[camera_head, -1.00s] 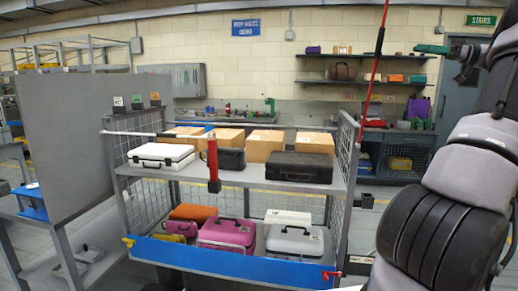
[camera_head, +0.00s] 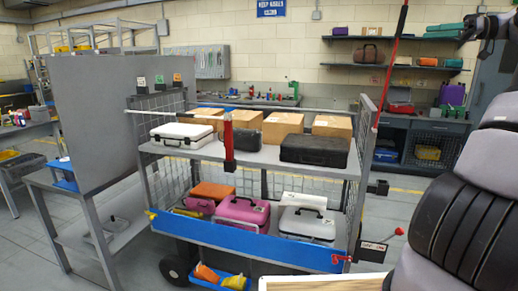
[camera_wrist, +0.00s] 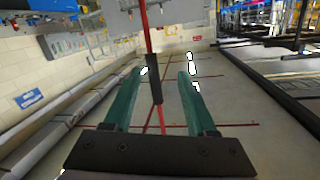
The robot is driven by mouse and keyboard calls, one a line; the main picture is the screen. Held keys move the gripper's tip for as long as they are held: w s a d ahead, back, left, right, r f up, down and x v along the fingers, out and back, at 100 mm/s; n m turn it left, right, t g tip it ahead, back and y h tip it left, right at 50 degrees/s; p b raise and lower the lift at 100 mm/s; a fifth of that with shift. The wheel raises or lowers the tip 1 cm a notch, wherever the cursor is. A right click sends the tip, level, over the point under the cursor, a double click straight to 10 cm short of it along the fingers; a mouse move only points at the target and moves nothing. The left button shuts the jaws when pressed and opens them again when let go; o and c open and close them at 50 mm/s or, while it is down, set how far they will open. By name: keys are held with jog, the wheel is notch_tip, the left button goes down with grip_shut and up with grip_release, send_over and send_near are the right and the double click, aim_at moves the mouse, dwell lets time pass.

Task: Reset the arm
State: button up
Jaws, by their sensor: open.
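My gripper (camera_wrist: 161,74) is open in the wrist view, with two green fingers apart and nothing seen held between them. A red pole with a black sleeve (camera_wrist: 155,80) shows between the fingers in that picture; how far off it is I cannot tell. In the head view my arm rises along the right edge, and its far end bends in at the upper right, where the fingers are hard to make out. The arm is right of the wire-sided trolley (camera_head: 250,249).
The trolley's upper shelf holds a white case (camera_head: 183,135), a black case (camera_head: 314,149) and cardboard boxes. Its lower shelf holds pink (camera_head: 242,212) and grey-white (camera_head: 306,222) cases. A grey panel (camera_head: 100,120) stands left. A wooden-edged surface (camera_head: 325,283) is at the bottom. Floor shows right of the trolley.

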jog(key=s+a+f+m+g+h, duration=0.1)
jog(key=s+a+f+m+h, duration=0.1)
jog(key=a, duration=0.6)
jog(key=s+a+f+m+g+h, duration=0.1)
jog(key=s+a+f+m+h, duration=0.1)
jog(key=a, duration=0.6)
jog(key=s+a+f+m+g+h, duration=0.2)
jog(key=a+h, duration=0.1)
jog(key=a, duration=0.5)
jog(key=s+a+f+m+t+h, duration=0.1)
jog(key=s+a+f+m+h, duration=0.1)
jog(key=s, duration=0.5)
jog(key=s+a+f+m+t+h, duration=0.1)
jog(key=s+a+f+m+h, duration=0.1)
jog(key=s+f, duration=0.3)
jog(key=s+a+f+m+t+h, duration=0.1)
jog(key=s+a+f+m+h, duration=0.1)
jog(key=s, duration=0.8)
jog(key=shift+s+a+f+m+t, duration=0.15)
jog(key=shift+s+f+m+t, duration=0.2)
jog(key=shift+f+m, duration=0.6)
jog(key=shift+w+a+r, duration=0.1)
